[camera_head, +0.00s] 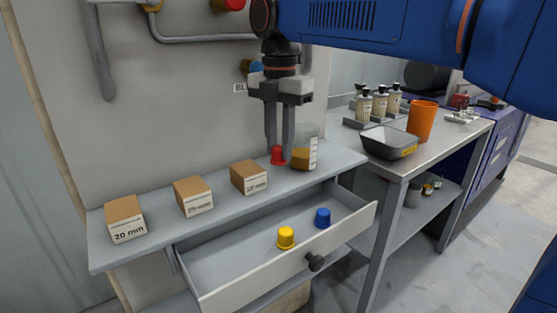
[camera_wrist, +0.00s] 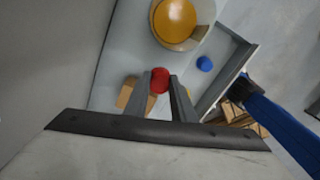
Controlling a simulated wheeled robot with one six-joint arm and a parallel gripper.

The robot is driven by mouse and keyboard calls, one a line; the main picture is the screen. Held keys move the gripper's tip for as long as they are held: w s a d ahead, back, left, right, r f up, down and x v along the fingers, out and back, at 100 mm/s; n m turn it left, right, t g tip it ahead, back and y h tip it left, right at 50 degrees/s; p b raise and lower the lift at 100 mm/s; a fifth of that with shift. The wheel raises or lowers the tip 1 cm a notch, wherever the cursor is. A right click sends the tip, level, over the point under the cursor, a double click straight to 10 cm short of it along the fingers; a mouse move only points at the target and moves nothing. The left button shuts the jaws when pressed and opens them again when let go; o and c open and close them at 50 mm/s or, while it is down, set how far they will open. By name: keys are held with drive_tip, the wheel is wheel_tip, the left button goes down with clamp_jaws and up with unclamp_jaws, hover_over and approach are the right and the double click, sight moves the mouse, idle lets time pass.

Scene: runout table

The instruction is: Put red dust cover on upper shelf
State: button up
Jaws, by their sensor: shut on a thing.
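The red dust cover (camera_head: 278,155) is between the fingers of my gripper (camera_head: 279,158), at the upper shelf (camera_head: 220,205), just left of a glass beaker. In the wrist view the red dust cover (camera_wrist: 160,80) sits between the two fingertips of my gripper (camera_wrist: 161,82). The gripper is shut on it and points down. I cannot tell whether the cover touches the shelf surface. One finger hides part of the cover in the head view.
The beaker (camera_head: 304,149) with amber contents stands close to the gripper. Several cardboard boxes (camera_head: 248,177) line the shelf to the left. Below, an open drawer (camera_head: 225,262) holds a yellow cover (camera_head: 286,238) and a blue cover (camera_head: 322,218). A grey tray (camera_head: 390,143) stands right.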

sight(279, 161)
drive_tip(key=shift+f, duration=1.85)
drive_tip(key=shift+w+a+f, duration=0.1)
drive_tip(key=shift+w+f, duration=0.05)
drive_tip(key=shift+f, duration=0.15)
drive_tip(key=shift+f, duration=0.1)
drive_tip(key=o, duration=1)
wheel_tip(279, 161, up, 12)
drive_tip(key=shift+r, duration=0.15)
